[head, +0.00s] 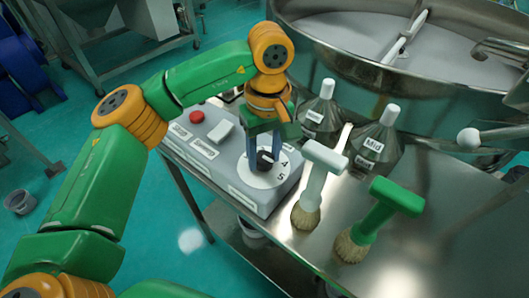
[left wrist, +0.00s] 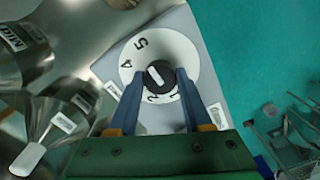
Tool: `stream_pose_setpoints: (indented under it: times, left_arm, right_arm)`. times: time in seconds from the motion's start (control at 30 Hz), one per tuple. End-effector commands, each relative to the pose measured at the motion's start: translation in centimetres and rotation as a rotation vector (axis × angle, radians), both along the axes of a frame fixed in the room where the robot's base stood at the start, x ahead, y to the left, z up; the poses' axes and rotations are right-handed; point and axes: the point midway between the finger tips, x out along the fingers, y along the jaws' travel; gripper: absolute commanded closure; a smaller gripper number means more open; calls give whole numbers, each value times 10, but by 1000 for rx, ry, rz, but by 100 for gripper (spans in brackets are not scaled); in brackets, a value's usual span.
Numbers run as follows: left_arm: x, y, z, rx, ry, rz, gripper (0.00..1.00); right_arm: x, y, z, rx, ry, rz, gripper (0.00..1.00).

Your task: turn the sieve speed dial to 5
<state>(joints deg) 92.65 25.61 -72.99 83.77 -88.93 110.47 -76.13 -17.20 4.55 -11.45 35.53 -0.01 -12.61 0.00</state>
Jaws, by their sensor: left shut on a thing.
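The speed dial is a round white plate (head: 258,180) with a black knob (head: 266,161) on a grey control box (head: 240,200). My left gripper (head: 260,152) comes down from above and is shut on the knob. In the left wrist view the blue fingers (left wrist: 160,84) lie on either side of the black knob (left wrist: 161,77). The numerals 5, 4, 2 and 1 show on the white plate (left wrist: 188,58); 3 is not visible, probably behind a finger. A white mark shows on the knob; I cannot tell exactly which numeral it points at. My right gripper is not in view.
A red button (head: 197,116) and a white switch (head: 220,131) are on the box. The large sieve bowl (head: 390,75) is behind.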

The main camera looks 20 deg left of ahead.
Motion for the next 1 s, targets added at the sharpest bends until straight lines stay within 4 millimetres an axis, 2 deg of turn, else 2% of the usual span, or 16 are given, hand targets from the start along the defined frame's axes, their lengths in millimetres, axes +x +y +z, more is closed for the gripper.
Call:
stream_pose_setpoints:
  times: [0.67, 0.7, 0.77, 0.8, 1.0]
  left_arm:
    - [1, 0, 2, -1, -6, -49, 100]
    - [1, 0, 2, -1, -6, -49, 40]
    - [1, 0, 2, -1, -5, -49, 24]
    - [1, 0, 1, -1, -5, -49, 21]
    - [0, 0, 1, 0, -3, -49, 21]
  right_arm:
    - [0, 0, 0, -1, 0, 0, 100]
    - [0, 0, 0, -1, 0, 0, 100]
    - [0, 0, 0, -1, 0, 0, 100]
    - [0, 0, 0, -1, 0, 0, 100]
    - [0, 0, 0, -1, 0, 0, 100]
